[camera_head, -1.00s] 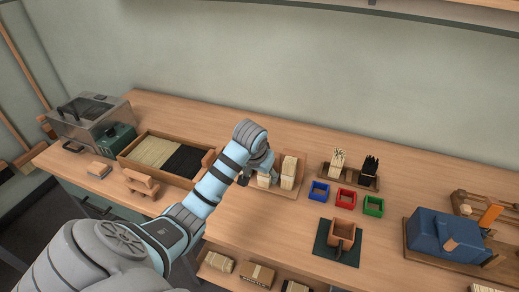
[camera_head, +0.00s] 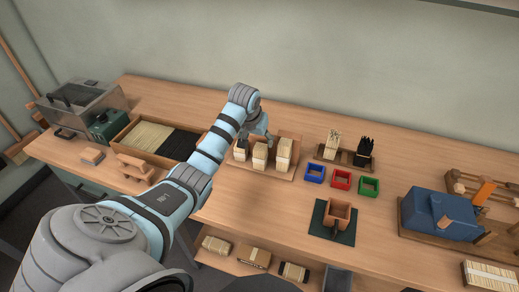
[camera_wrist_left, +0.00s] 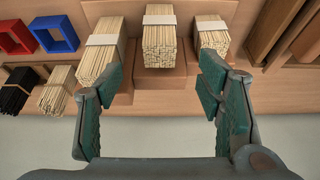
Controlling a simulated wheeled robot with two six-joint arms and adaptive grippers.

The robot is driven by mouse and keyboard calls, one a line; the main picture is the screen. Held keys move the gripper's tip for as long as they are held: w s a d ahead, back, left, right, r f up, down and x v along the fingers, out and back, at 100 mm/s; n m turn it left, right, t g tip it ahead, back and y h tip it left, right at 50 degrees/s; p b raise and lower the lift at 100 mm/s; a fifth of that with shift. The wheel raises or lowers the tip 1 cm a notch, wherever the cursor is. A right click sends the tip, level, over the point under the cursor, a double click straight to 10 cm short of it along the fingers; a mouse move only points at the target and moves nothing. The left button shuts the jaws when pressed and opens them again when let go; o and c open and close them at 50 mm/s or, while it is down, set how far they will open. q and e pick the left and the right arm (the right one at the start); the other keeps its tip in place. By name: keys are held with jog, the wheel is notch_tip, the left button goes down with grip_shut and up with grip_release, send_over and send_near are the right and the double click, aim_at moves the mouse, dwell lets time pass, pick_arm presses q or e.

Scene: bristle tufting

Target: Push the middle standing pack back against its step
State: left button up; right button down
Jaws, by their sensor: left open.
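Three packs of pale bristles with white bands stand in a row on a brown stepped stand (camera_head: 288,175). The middle pack (camera_head: 260,155) stands between the left-hand pack (camera_head: 240,150) and the right-hand pack (camera_head: 283,150). My left gripper (camera_head: 264,136) is open and empty, just above and behind the row. In the left wrist view, its spread fingers (camera_wrist_left: 160,75) frame the end of the middle pack (camera_wrist_left: 160,42), without visibly holding it. A brown block lies by that end; I cannot tell the size of any gap. My right gripper is not in view.
Behind and right, a holder carries a pale bundle (camera_head: 332,143) and a black bundle (camera_head: 365,150). Blue (camera_head: 314,173), red (camera_head: 341,179) and green (camera_head: 369,187) boxes lie in front. A bristle tray (camera_head: 150,137) is left. Bench space in front of the stand is clear.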

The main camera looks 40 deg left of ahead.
aim_at(260, 147)
pick_arm(q)
jog(key=b+x, duration=0.2)
jog(key=x, duration=0.6)
jog(key=shift+f, duration=0.2)
jog(key=shift+c, duration=0.2)
jog(key=c, duration=1.2)
jog(key=shift+w, duration=0.15)
